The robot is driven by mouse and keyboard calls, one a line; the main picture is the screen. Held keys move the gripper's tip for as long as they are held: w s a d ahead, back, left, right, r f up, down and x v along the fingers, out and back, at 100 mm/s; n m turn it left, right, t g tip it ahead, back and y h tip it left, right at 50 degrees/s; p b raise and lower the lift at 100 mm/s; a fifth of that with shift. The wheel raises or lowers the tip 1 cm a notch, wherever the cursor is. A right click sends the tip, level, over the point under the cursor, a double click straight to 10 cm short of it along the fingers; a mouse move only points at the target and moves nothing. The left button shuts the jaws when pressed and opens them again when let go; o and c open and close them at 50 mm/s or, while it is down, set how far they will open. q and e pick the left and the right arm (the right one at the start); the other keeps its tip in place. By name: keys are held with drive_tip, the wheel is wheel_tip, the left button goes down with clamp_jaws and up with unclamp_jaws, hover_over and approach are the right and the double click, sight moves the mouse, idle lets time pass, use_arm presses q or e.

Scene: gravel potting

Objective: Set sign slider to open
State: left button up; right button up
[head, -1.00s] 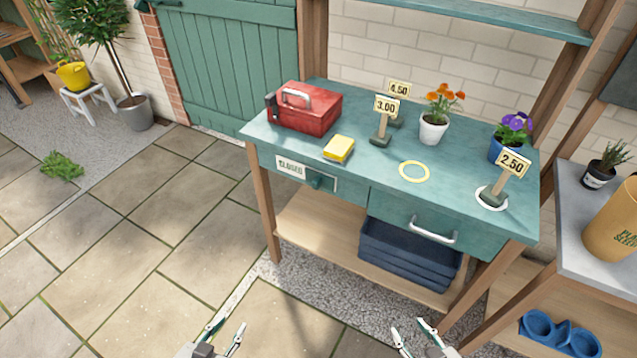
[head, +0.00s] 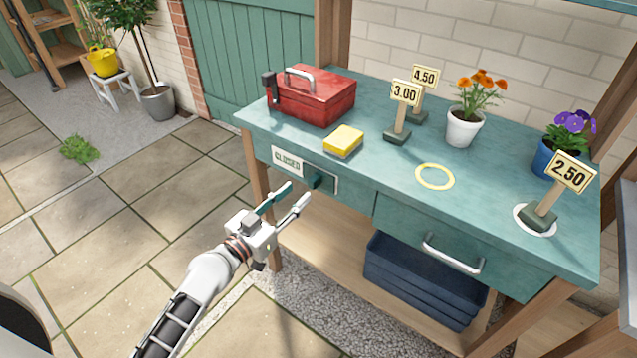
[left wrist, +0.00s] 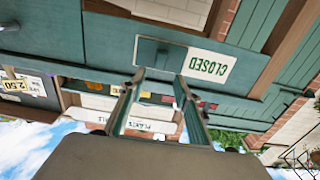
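The sign slider is set in the front of the teal bench. Its white plate (head: 287,161) reads CLOSED, and a teal knob (head: 315,181) covers the part to its right. In the left wrist view the CLOSED plate (left wrist: 207,65) is upside down, with the knob (left wrist: 163,56) beside it. My left gripper (head: 296,195) is open and empty, just in front of and slightly below the slider. Its fingers point toward the knob, apart from it as far as I can tell. My right gripper is not in view.
On the bench top (head: 380,180) stand a red toolbox (head: 315,95), a yellow sponge-like block (head: 343,141), price signs and potted flowers. A drawer handle (head: 452,255) sticks out at the right. Paving lies open at left.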

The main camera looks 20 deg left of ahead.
sight(310, 181)
use_arm(q)
drive_tip(key=x, duration=0.5)
drive_tip(key=shift+r, duration=0.15)
drive_tip(key=shift+x, duration=0.8)
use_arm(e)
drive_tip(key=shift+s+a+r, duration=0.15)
